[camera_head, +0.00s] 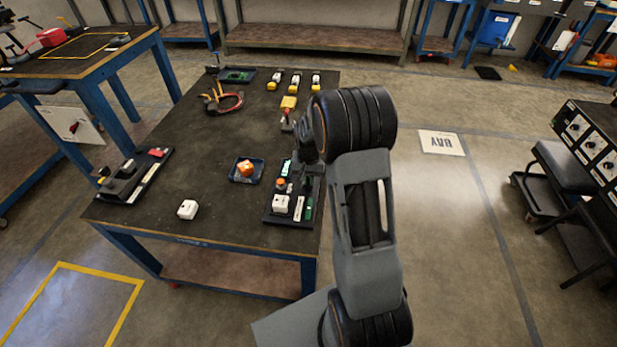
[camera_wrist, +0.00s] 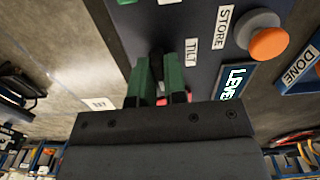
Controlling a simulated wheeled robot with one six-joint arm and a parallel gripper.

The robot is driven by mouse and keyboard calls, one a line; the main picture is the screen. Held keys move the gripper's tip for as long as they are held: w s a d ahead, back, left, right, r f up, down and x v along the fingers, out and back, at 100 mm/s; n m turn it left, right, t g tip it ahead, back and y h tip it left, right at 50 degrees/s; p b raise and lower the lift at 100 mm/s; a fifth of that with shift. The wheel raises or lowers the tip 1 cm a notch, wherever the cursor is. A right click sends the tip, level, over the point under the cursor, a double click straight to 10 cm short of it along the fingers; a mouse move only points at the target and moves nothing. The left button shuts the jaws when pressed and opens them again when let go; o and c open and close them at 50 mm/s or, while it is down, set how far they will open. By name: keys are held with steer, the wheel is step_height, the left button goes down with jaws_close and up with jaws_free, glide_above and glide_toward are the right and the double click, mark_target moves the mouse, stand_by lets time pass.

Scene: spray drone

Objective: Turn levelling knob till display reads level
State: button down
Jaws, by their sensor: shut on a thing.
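The dark control panel (camera_head: 270,219) lies at the table's right edge, partly behind my arm in the head view. In the wrist view the panel (camera_wrist: 207,15) carries the labels TILT and STORE and an orange-topped button (camera_wrist: 268,43) on a grey base. Its lit display (camera_wrist: 234,78) shows "LEVE"; the rest of the word is hidden behind my gripper. My gripper (camera_wrist: 159,65) has its green-padded fingers on either side of a dark knob (camera_wrist: 158,57) beside the TILT label. It is shut on the knob, which is mostly hidden. My arm covers the fingertips in the head view.
A blue tray (camera_head: 234,178) holding an orange object stands left of the panel. A white block (camera_head: 187,210) lies near the table's front edge. Pliers (camera_head: 223,101) and several yellow-and-white items (camera_head: 294,82) lie farther back. The table's centre (camera_head: 190,150) is clear.

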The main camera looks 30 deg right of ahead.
steer(key=shift+m, duration=0.4)
steer(key=c, duration=1.2)
jaws_free()
steer(key=shift+o, duration=0.2)
step_height(320, 180, up, 14)
steer(key=p, duration=0.2)
